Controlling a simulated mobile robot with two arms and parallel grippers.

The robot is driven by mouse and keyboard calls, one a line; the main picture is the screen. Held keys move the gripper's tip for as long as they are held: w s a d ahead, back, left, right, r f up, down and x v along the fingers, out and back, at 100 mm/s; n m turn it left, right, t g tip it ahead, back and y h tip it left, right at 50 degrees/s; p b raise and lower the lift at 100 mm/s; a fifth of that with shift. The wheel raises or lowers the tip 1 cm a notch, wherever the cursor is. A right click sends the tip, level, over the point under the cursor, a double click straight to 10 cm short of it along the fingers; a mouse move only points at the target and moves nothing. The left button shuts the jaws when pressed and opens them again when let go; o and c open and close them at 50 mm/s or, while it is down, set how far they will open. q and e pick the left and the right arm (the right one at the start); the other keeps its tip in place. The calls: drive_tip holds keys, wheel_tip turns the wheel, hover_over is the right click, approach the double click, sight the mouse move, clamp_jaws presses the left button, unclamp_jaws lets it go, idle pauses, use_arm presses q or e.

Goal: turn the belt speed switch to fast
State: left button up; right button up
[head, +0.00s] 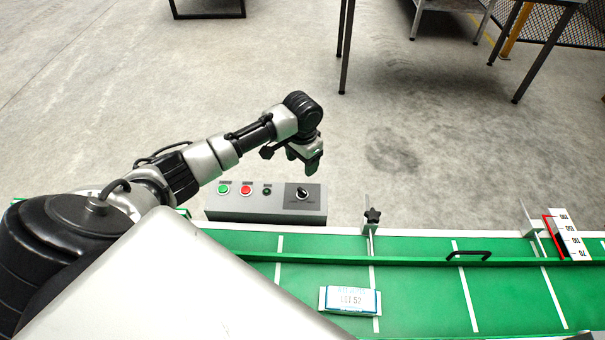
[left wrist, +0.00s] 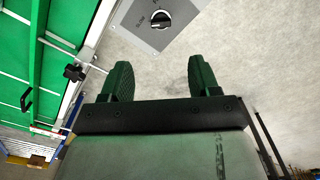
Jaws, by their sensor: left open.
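The belt speed switch (head: 302,193) is a black rotary knob on a grey plate at the right end of the control box (head: 250,205). In the left wrist view the knob (left wrist: 161,19) shows at the top, with lettering beside it that looks like SLOW on the left; the other label is hard to read. My left gripper (head: 304,163) is open and empty, above and just behind the knob in the head view. In the left wrist view its two fingers (left wrist: 160,82) stand apart with bare floor between them, and the knob lies beyond their tips. My right gripper is not in view.
A green button (head: 223,189), a red button (head: 246,190) and a small dark control (head: 267,191) sit left of the switch. The green belt (head: 420,285) runs in front, with a carton marked LOT 52 (head: 350,300), a rail and a clamp post (head: 372,217).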

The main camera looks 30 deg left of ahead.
use_arm(q)
wheel_tip(320, 180, down, 2)
drive_tip(key=b, duration=0.2)
hover_over(302, 191)
wheel_tip(302, 191, down, 5)
drive_tip(key=shift+r, duration=0.1)
wheel_tip(302, 191, down, 5)
drive_tip(key=shift+f+b, duration=0.1)
drive_tip(key=shift+b, duration=0.35)
drive_tip(key=shift+f, duration=0.45)
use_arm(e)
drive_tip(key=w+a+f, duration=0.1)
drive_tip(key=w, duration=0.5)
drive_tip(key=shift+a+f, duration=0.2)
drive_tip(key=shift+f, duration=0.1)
use_arm(q)
drive_tip(key=c, duration=0.9)
